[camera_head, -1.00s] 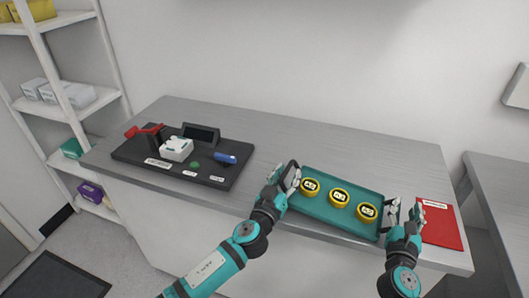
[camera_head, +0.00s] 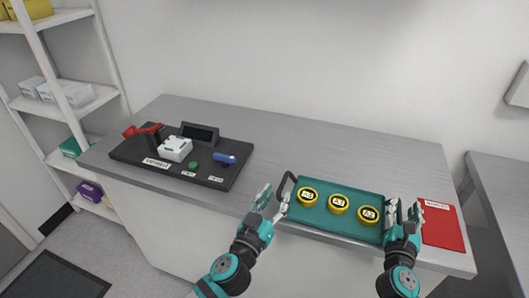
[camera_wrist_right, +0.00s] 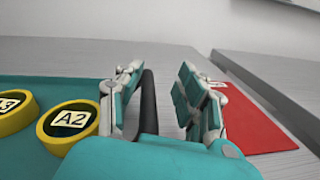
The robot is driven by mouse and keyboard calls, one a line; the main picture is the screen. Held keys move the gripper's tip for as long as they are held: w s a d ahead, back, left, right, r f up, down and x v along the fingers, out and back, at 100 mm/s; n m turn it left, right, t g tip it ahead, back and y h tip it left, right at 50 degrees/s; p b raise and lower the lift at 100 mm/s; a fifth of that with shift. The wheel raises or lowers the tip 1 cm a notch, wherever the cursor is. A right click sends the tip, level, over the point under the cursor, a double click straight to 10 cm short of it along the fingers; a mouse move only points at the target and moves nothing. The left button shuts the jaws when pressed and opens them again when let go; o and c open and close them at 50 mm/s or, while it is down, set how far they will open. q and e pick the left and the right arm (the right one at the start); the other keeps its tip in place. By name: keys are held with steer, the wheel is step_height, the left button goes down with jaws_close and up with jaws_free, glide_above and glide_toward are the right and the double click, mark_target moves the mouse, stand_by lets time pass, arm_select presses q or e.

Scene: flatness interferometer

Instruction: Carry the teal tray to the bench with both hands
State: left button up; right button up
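The teal tray (camera_head: 325,225) lies on the bench (camera_head: 330,150) near its front edge and carries three yellow round pieces (camera_head: 339,203). A black handle (camera_head: 287,182) stands at its left end. My left gripper (camera_head: 272,201) is open and empty, just left of and in front of that handle, clear of it. My right gripper (camera_head: 403,215) is at the tray's right end. In the right wrist view its fingers (camera_wrist_right: 157,98) are apart, with the black right handle (camera_wrist_right: 147,100) between them, close to the left finger. The piece nearest that handle reads A2 (camera_wrist_right: 70,121).
A red mat (camera_head: 442,226) lies right of the tray, close to my right gripper. A dark board (camera_head: 205,173) with instruments stands on the bench's left part. White shelves (camera_head: 65,105) stand at the far left.

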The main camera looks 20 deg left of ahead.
steer(key=shift+f, duration=0.35)
steer(key=o, duration=0.5)
arm_select(q)
steer(key=shift+w, duration=0.1)
arm_select(e)
steer(key=o, duration=0.4)
steer(key=shift+w, duration=0.1)
steer(key=shift+r, duration=0.15)
steer(key=s, duration=0.4)
steer(key=s+a, duration=0.1)
steer(key=s, duration=0.7)
steer(key=shift+s+a+r, duration=0.1)
steer(key=shift+a+r, duration=0.05)
